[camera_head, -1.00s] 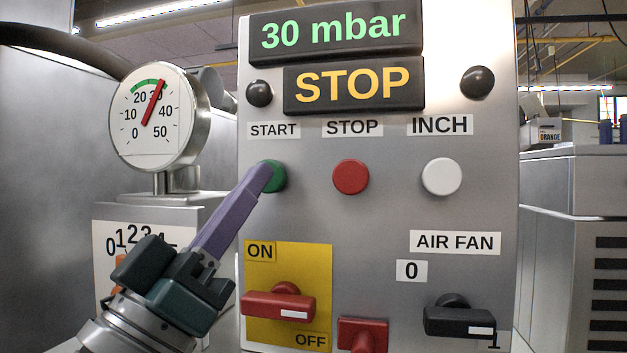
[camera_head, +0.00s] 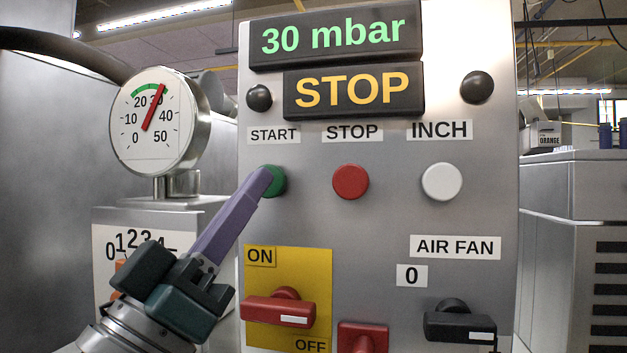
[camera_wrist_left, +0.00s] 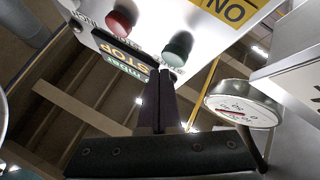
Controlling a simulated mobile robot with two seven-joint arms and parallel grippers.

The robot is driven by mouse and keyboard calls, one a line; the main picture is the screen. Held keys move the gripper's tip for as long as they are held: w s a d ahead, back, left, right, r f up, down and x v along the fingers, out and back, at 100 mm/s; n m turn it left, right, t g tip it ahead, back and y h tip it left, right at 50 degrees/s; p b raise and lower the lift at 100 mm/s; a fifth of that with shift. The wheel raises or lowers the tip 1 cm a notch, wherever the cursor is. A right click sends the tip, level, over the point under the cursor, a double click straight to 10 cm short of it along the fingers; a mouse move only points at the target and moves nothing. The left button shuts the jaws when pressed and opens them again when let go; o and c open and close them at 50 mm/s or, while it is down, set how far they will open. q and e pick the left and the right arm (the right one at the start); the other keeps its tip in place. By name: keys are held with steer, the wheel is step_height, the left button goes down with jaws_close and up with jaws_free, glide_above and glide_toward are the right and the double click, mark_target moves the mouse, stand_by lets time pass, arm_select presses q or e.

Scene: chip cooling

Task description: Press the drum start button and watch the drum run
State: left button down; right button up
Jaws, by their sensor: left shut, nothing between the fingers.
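The green START button (camera_head: 274,181) sits at the left of a row on the grey control panel (camera_head: 380,225). My left gripper (camera_head: 265,176) is shut and empty; its purple fingertips overlap the left part of the button. I cannot tell whether they touch it. In the left wrist view the green button (camera_wrist_left: 178,46) stands just beyond the fingertips (camera_wrist_left: 162,72). The yellow display (camera_head: 353,90) reads STOP and the green display (camera_head: 335,33) reads 30 mbar. The drum itself is not recognisable here. My right gripper is out of view.
The red STOP button (camera_head: 350,181) and the white INCH button (camera_head: 442,182) are to the right. A red ON/OFF handle (camera_head: 277,310) and a black AIR FAN handle (camera_head: 460,326) are below. A round gauge (camera_head: 158,120) stands left of the panel, its needle near 30.

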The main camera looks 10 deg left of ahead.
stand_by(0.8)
arm_select(q)
steer(key=shift+w+b, duration=0.3)
steer(key=shift+w, duration=0.1)
steer(key=shift+w+b, duration=0.35)
steer(key=shift+w, duration=0.15)
stand_by(0.6)
steer(key=shift+s, duration=0.1)
steer(key=shift+s+p, duration=0.6)
steer(key=shift+s, duration=0.2)
steer(key=s+p, duration=0.2)
steer(key=s, duration=0.3)
steer(key=shift+a+p, duration=0.2)
steer(key=shift+p, duration=0.15)
